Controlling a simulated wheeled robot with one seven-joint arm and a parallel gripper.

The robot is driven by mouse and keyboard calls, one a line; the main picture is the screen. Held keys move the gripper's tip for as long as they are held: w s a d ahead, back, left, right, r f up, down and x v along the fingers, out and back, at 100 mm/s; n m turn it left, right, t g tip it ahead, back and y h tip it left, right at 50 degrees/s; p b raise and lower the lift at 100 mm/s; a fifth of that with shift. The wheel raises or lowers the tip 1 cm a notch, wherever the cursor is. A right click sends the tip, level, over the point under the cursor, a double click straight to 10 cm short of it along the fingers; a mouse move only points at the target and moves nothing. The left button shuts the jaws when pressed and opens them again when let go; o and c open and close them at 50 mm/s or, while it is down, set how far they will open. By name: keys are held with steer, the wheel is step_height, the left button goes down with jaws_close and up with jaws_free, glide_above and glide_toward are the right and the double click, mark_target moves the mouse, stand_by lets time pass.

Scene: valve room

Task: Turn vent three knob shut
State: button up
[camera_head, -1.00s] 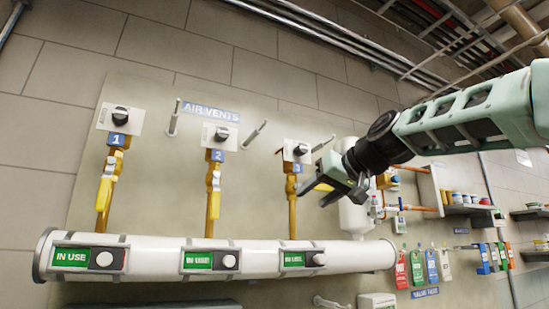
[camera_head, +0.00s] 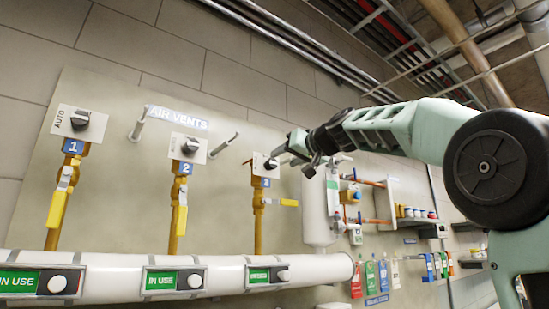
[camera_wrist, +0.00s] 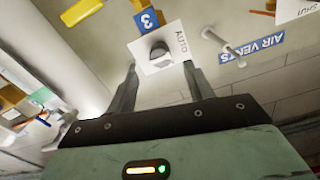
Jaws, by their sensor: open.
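The vent three knob (camera_head: 271,163) is a dark round knob on a white square plate above the blue "3" label (camera_head: 261,183). In the wrist view the knob (camera_wrist: 159,50) sits on its plate, with "AUTO" printed at one edge and the "3" label (camera_wrist: 146,20) beside it. My gripper (camera_head: 284,156) is close to the plate from the right in the head view. In the wrist view my gripper (camera_wrist: 160,70) is open, its two fingers apart on either side of the knob's line and nothing between them. I cannot tell whether they touch the plate.
Vent three's yellow lever (camera_head: 288,202) sticks out sideways below. Vent two's knob (camera_head: 190,146) and vent one's knob (camera_head: 80,120) stand to the left, with pegs (camera_head: 224,146) between the plates. A white pipe (camera_head: 215,268) with "IN USE" signs runs below.

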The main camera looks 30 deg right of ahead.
mark_target(274, 163)
steer(key=w+p, duration=0.2)
steer(key=w, duration=0.4)
steer(key=shift+a, duration=0.1)
steer(key=shift+c, duration=0.3)
steer(key=c, duration=0.9)
